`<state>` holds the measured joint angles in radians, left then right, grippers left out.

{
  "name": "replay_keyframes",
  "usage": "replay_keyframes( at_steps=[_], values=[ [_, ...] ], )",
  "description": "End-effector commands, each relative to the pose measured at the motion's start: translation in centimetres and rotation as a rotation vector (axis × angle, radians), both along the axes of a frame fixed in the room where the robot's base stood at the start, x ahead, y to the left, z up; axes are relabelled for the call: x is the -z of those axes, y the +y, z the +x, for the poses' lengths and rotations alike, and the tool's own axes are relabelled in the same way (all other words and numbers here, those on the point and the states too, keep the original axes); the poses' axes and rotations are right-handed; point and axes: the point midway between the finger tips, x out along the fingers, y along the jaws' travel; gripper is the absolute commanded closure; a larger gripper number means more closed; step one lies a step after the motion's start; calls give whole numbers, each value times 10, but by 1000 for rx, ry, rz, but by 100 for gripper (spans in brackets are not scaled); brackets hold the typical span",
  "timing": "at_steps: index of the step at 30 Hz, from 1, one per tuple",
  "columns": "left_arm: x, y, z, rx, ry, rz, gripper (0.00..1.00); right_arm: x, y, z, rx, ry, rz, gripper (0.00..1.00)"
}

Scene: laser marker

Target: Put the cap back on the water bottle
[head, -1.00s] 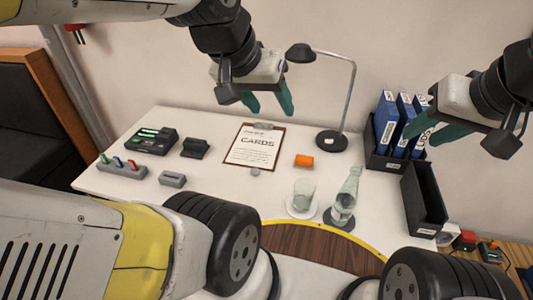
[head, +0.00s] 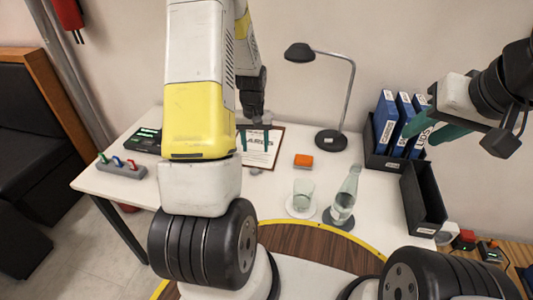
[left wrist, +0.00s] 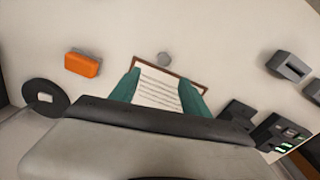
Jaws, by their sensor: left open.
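The clear water bottle (head: 345,194) stands upright on a dark round coaster at the table's right side; its mouth is too small to make out in detail. A small grey round piece, which looks like the cap (head: 256,172), lies on the table by the clipboard's near edge. It also shows in the left wrist view (left wrist: 165,58), beyond the fingertips. My left gripper (head: 253,140) is open and empty above the clipboard, its fingers pointing down. My right gripper (head: 430,131) is open and empty, raised in front of the blue binders.
A glass (head: 303,193) on a white coaster stands left of the bottle. An orange block (head: 303,160), a desk lamp (head: 331,140), the clipboard (head: 262,150), blue binders (head: 386,115) and a black tray (head: 424,200) surround it. My left arm hides part of the table.

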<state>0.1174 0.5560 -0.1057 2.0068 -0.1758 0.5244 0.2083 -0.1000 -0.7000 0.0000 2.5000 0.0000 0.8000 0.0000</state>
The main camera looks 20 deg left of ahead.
Motion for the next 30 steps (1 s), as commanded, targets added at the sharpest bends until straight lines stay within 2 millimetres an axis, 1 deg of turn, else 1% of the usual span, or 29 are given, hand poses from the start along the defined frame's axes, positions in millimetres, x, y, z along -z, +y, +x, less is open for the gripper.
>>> replay_keyframes(
  at_steps=[1,3,5,16,24,30],
  values=[
    [13,3,0,-4,16,3,45,0,0,0,0,0,0,64],
    [23,6,0,-9,26,5,45,0,0,0,0,0,0,64],
    [28,7,0,-12,31,7,45,0,0,0,0,0,0,64],
    [31,7,0,-12,33,6,45,0,0,0,0,0,0,64],
    [56,7,0,-13,34,6,45,0,0,0,0,0,0,64],
    [56,7,0,-12,33,6,45,0,0,0,0,0,0,64]
  ],
)
